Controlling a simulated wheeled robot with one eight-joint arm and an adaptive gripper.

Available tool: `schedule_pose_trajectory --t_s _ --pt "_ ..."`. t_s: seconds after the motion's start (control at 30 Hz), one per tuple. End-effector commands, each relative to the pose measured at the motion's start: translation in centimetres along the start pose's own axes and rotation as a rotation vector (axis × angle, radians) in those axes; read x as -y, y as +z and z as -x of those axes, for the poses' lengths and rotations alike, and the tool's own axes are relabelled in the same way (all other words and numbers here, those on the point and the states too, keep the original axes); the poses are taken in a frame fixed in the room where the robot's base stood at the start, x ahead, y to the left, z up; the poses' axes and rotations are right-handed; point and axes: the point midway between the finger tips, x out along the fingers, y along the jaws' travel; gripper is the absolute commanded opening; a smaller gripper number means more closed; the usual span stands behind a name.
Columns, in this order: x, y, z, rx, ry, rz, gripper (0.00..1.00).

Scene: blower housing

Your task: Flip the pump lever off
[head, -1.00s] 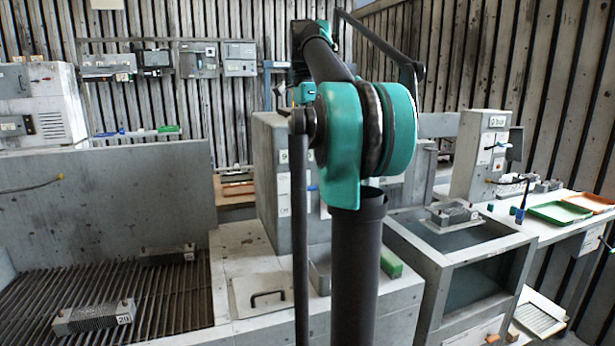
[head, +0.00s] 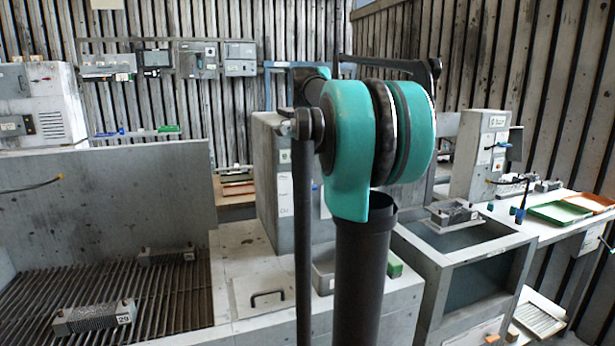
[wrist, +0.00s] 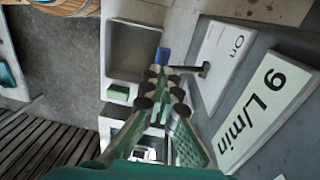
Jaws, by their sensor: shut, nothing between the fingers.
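In the wrist view, my gripper (wrist: 163,88) is shut and empty, with its green-sided fingers and dark round joints pointing away from the camera. A dark T-shaped lever (wrist: 188,69) stands out from the grey housing panel (wrist: 258,48), just beyond and to the right of the fingertips. It lies beside a white label reading "On" (wrist: 224,55). Whether the fingers touch the lever, I cannot tell. A second label reads "9 L/min" (wrist: 262,108). In the head view my gripper is hidden behind my arm, and the lever cannot be made out.
In the wrist view, a blue piece (wrist: 163,57) sits near the fingertips, with an open grey bin (wrist: 132,50) and a green block (wrist: 118,93) to the left. In the head view, a slatted grate (head: 100,290) fills the left and an open-framed tank (head: 470,250) stands right.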

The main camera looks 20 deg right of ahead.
Motion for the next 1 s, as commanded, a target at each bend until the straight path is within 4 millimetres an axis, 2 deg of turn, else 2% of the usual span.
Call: schedule_pose_trajectory --t_s 0.73,1.0 --pt "-0.8 0.0 -0.8 0.000 -0.100 -0.001 0.00" --pt "-1.7 0.0 -1.9 -0.001 -0.212 -0.001 0.00"
